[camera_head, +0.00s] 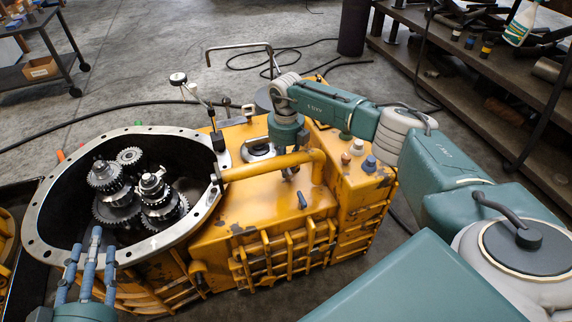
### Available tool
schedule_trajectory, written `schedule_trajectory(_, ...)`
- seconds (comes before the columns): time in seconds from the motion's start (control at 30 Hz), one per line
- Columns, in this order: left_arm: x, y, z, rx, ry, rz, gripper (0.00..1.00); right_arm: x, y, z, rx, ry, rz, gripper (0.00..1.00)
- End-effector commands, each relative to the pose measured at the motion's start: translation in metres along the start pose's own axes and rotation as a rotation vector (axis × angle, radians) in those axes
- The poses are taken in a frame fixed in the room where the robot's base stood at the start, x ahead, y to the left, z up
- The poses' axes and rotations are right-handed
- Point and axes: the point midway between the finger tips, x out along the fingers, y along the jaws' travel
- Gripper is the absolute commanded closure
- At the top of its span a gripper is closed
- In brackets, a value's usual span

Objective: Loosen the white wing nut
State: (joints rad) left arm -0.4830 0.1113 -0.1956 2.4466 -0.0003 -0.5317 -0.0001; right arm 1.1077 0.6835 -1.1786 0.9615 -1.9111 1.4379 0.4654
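The yellow transmission housing (215,240) stands in the middle, with its round metal flange (45,225) open at the left end. I cannot clearly make out a white wing nut. My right gripper (290,170) points down over the housing's top, by the yellow pipe (265,166). Its fingers are small and partly hidden by the pipe, so their opening cannot be told. A round dark cap with a pale ring (259,149) sits just left of it. My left gripper (91,250) is at the lower left, in front of the flange, its blue fingers pointing up, spread and empty.
Several gears (118,195) stand inside the open housing. Small caps, one blue (369,164), sit on the housing's right part. A bent metal handle (240,47) rises behind. A shelf with tools (500,85) is at the upper right, a cart (40,65) at the upper left.

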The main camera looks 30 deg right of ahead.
Motion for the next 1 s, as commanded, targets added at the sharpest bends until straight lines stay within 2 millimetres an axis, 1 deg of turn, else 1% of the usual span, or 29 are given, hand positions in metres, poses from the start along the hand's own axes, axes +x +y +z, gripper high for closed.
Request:
schedule_trajectory(0.2,0.000,0.001,-0.001,0.000,0.003,0.002,0.60,-0.001,0.000,0.000,0.001,0.000,0.000,0.74)
schedule_trajectory(0.27,0.000,0.001,-0.001,0.000,0.002,0.002,0.60,-0.004,0.000,0.000,0.001,-0.001,0.000,0.74)
schedule_trajectory(0.33,0.000,0.001,-0.001,0.000,0.002,0.002,0.60,-0.012,-0.001,0.001,0.002,-0.001,0.000,0.74)
schedule_trajectory(0.47,0.000,0.001,0.000,0.000,0.002,0.001,0.60,-0.036,0.000,0.001,0.000,-0.004,0.002,0.74)
schedule_trajectory(0.6,0.000,0.000,0.000,0.000,0.002,0.001,0.60,-0.068,0.000,0.001,0.000,-0.004,0.001,0.74)
schedule_trajectory(0.7,0.000,0.000,0.000,0.000,0.002,0.001,0.60,-0.087,0.000,0.001,0.000,-0.003,0.001,0.74)
schedule_trajectory(0.83,0.000,0.000,0.000,0.000,0.002,0.001,0.60,-0.107,0.000,0.001,0.000,-0.002,0.000,0.74)
schedule_trajectory(1.0,0.000,0.000,0.000,0.000,0.002,0.001,0.60,-0.118,0.000,0.000,0.001,0.000,0.000,0.74)
